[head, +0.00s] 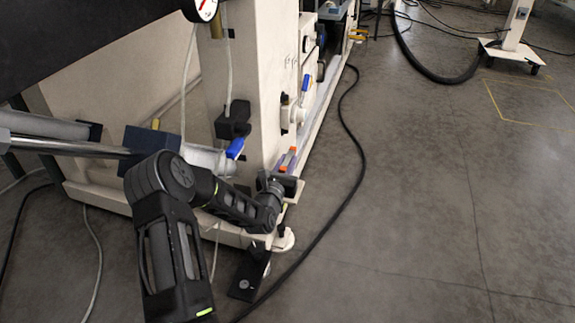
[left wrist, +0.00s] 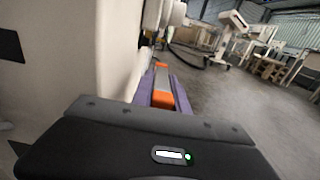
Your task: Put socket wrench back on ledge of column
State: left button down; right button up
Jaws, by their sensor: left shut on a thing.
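My left gripper (head: 287,164) is low beside the front corner of the cream machine column (head: 262,75). It is shut on a slim grey and orange thing (left wrist: 161,97), which looks to be the socket wrench; its full shape is hard to tell. In the left wrist view, bluish-purple strips run along both sides of it, and it points away from the palm. In the head view its orange parts (head: 292,150) show close to the column's side. A narrow pale ledge (head: 318,122) runs along the machine's foot. Contact with it cannot be told. My right gripper is out of view.
Blue-handled valves (head: 235,148) and a black box (head: 233,121) stick out from the machine. A black cable (head: 355,150) lies on the floor to the right. A white wheeled stand (head: 512,45) is at the far right.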

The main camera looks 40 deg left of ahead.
pick_arm(q)
jog(key=c, duration=1.3)
grip_release()
jog(key=shift+f, duration=0.1)
jog(key=shift+s+r, duration=0.2)
jog(key=p+v, duration=0.4)
jog(key=v, duration=0.7)
jog(key=shift+s+d+p, duration=0.2)
jog(key=shift+s+p, duration=0.05)
jog(key=shift+p, duration=0.15)
jog(key=shift+f, duration=0.1)
